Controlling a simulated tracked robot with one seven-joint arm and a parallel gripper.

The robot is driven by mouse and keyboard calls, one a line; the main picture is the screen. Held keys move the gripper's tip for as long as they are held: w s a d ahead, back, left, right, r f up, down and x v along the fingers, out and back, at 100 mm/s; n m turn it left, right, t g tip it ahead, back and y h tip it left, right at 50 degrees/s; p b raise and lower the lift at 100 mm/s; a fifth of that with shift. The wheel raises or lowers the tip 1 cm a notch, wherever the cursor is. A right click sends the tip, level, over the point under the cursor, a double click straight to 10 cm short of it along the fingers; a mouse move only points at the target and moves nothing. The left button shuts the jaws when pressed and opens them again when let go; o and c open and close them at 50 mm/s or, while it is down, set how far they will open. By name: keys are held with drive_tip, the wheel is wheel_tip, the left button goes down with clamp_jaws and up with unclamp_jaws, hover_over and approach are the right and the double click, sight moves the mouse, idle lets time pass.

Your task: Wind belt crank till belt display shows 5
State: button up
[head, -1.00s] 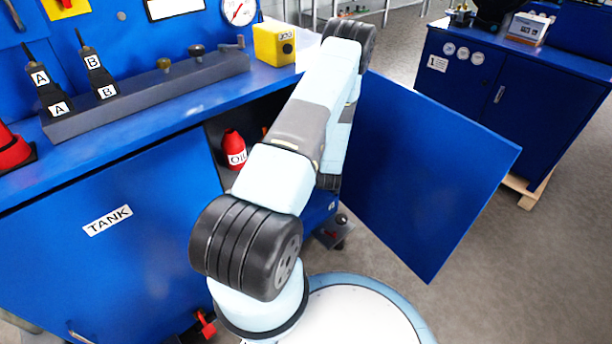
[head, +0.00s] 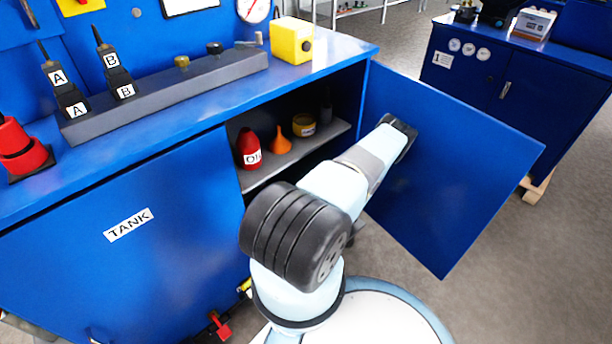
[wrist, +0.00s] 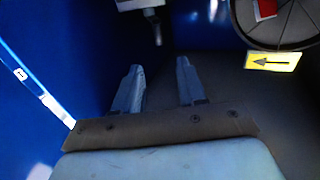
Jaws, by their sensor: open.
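My gripper (wrist: 159,66) shows in the wrist view with its two fingers apart and nothing between them. A dark-rimmed wheel (wrist: 283,47) with thin spokes and a red tag is at the top right, partly cut off, beyond and to the right of the fingers. A yellow label with a black arrow pointing left (wrist: 271,61) sits at its lower edge. I cannot tell whether this wheel is the belt crank. In the head view my gripper is hidden beyond my arm, near the open blue door (head: 450,170). I cannot make out a belt display.
In the head view, an open cabinet shelf (head: 285,160) holds a red oil bottle (head: 249,147), an orange funnel (head: 279,140) and a yellow tin (head: 304,125). A yellow box (head: 291,41) stands on the bench. In the wrist view, blue panels flank the left; a pale fitting (wrist: 140,5) hangs above.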

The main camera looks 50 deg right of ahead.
sight(303, 175)
drive_tip(key=x, duration=1.3)
drive_tip(key=shift+w, duration=0.15)
